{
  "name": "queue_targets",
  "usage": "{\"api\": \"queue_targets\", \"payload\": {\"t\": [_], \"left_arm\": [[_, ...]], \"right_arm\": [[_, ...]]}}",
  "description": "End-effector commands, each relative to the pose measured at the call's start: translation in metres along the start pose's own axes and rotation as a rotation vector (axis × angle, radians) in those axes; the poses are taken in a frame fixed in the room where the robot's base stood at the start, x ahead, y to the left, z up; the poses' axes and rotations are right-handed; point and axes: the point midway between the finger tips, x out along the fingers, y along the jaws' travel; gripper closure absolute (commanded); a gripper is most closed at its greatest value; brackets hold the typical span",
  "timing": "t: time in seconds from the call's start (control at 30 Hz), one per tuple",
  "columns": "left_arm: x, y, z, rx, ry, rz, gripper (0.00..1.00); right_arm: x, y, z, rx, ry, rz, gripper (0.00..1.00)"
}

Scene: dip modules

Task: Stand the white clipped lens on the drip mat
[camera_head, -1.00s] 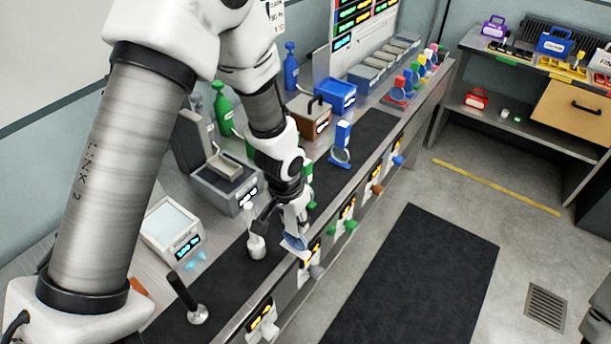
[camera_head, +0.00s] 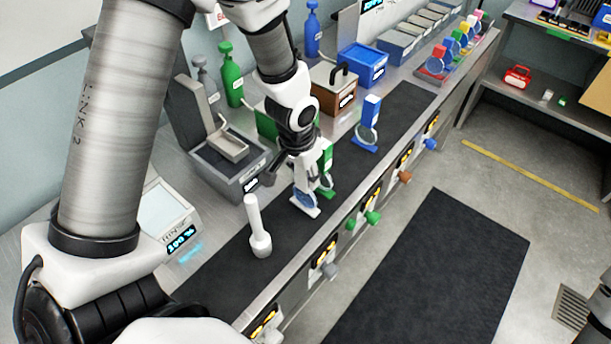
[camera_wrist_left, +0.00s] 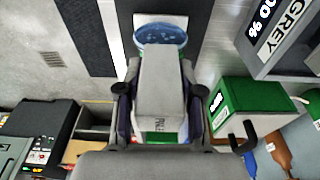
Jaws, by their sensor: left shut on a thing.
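The white clipped lens (camera_head: 304,183) has a white upright block and a round bluish lens low in front. My left gripper (camera_head: 300,160) is shut on its block and holds it roughly upright over the dark drip mat (camera_head: 226,272). In the left wrist view the white block (camera_wrist_left: 160,75) sits between the two fingers (camera_wrist_left: 160,100), with the blue lens (camera_wrist_left: 160,35) beyond it. I cannot tell whether its foot touches the mat. My right gripper is not in view.
A green clipped lens (camera_head: 326,162) stands close behind the held one, partly hidden. A blue clipped lens (camera_head: 370,123) stands farther along the mat. A white pestle-like tool (camera_head: 257,230) stands nearer. A grey hinged box (camera_head: 230,165) is left; valve knobs line the bench's front.

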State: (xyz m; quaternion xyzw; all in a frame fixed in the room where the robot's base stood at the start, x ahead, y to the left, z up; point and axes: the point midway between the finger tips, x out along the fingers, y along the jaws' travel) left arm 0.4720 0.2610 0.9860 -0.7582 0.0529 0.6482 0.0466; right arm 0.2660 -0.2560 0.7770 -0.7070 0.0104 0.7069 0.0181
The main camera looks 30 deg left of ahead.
Motion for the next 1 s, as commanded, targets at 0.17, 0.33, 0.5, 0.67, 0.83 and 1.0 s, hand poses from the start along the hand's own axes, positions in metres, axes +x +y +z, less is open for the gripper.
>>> {"api": "queue_targets", "payload": {"t": [0.17,0.33,0.5,0.67,0.83,1.0], "left_arm": [[-0.003,0.0,-0.001,-0.001,0.001,0.0,0.39],[-0.003,0.0,-0.001,0.0,0.001,0.0,0.39],[-0.004,0.0,-0.001,-0.001,0.001,0.0,0.39],[-0.027,0.0,-0.002,-0.002,0.006,0.0,0.39],[-0.069,0.0,-0.003,-0.001,0.009,-0.001,0.39],[-0.107,0.0,-0.002,-0.001,0.006,-0.001,0.39]], "right_arm": [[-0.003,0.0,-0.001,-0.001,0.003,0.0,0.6],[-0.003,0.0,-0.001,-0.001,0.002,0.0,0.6],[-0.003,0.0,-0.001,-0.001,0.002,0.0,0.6],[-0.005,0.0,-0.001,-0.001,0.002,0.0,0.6],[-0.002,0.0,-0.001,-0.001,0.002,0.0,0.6],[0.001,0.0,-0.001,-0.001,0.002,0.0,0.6]]}}
